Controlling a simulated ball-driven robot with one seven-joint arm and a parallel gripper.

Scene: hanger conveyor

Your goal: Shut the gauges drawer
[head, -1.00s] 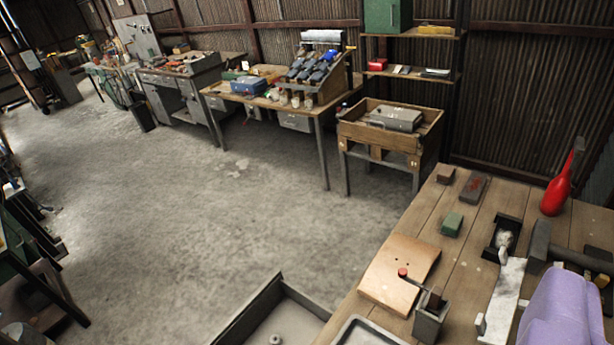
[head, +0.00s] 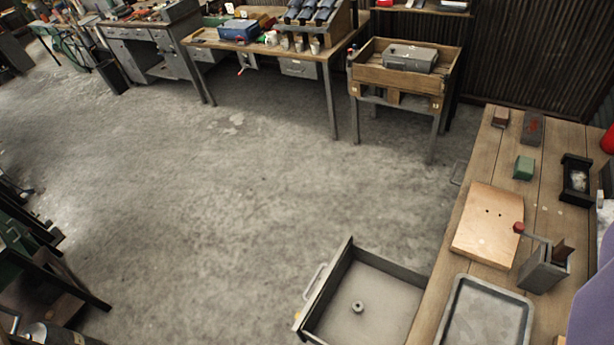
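An open grey drawer (head: 341,256) sticks out to the left from under the wooden workbench (head: 540,225) at the bottom of the head view. Its front panel is at the left with a pale bar handle (head: 314,281). A small yellowish mark shows near the handle, too small to read. One small round metal piece (head: 357,307) lies on the drawer floor. The near part of the drawer is cut off by the picture's bottom edge. My gripper is not in view.
The concrete floor (head: 230,200) left of the drawer is clear. On the bench are a grey tray (head: 484,312), a wooden board (head: 487,226) and a crank device (head: 543,264). A wooden stand (head: 401,77) is beyond. A dark green bench (head: 40,260) stands at left.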

